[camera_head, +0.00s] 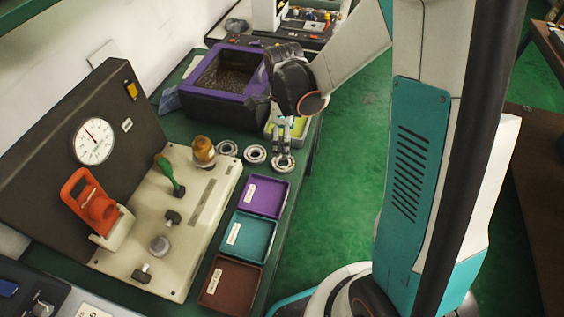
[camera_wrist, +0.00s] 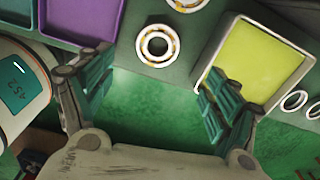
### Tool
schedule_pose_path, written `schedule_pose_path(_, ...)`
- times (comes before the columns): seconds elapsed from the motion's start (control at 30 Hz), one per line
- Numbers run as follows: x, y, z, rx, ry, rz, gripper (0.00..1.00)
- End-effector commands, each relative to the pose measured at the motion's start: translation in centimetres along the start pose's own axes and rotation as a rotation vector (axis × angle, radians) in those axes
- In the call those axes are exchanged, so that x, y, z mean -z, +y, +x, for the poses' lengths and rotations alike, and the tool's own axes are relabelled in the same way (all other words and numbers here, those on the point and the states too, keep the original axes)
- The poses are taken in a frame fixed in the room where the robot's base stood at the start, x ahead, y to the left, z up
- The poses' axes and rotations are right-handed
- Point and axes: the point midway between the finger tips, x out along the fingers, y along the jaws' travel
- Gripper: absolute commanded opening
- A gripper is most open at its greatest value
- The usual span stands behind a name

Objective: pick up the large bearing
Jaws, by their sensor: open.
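Three metal bearing rings lie in a row on the green bench. The right one (camera_head: 283,163) looks largest in the head view, with the middle ring (camera_head: 255,154) and left ring (camera_head: 227,148) beside it. My gripper (camera_head: 282,150) points down above the right ring and partly covers it. In the wrist view my open gripper (camera_wrist: 157,92) has nothing between its fingers. A whole bearing (camera_wrist: 157,46) with a tan inner band shows ahead of the fingertips, apart from them. Another bearing (camera_wrist: 187,3) is cut off by the top edge.
A purple tray (camera_head: 264,196), teal tray (camera_head: 248,238) and brown tray (camera_head: 230,285) line the bench edge. A yellow-floored tray (camera_wrist: 250,60) is beside my right finger. A purple-rimmed bin (camera_head: 222,116) stands behind. A beige fixture plate (camera_head: 190,230) is left of the trays.

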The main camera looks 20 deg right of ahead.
Motion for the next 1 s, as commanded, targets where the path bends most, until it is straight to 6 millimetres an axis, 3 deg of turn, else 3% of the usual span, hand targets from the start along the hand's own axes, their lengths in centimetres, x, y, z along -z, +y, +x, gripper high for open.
schedule_pose_path(0.03, 0.0, 0.0, 1.4, 0.000, 0.000, -0.001, 0.82)
schedule_pose_path(0.2, 0.0, 0.0, 3.8, 0.001, 0.000, -0.001, 0.82)
schedule_pose_path(0.47, 0.0, 0.1, 5.1, 0.001, 0.000, -0.002, 0.82)
schedule_pose_path(0.8, -0.1, 0.4, 9.6, 0.001, -0.001, -0.002, 0.82)
schedule_pose_path(1.0, -0.1, 0.4, 9.8, 0.001, -0.001, -0.002, 0.82)
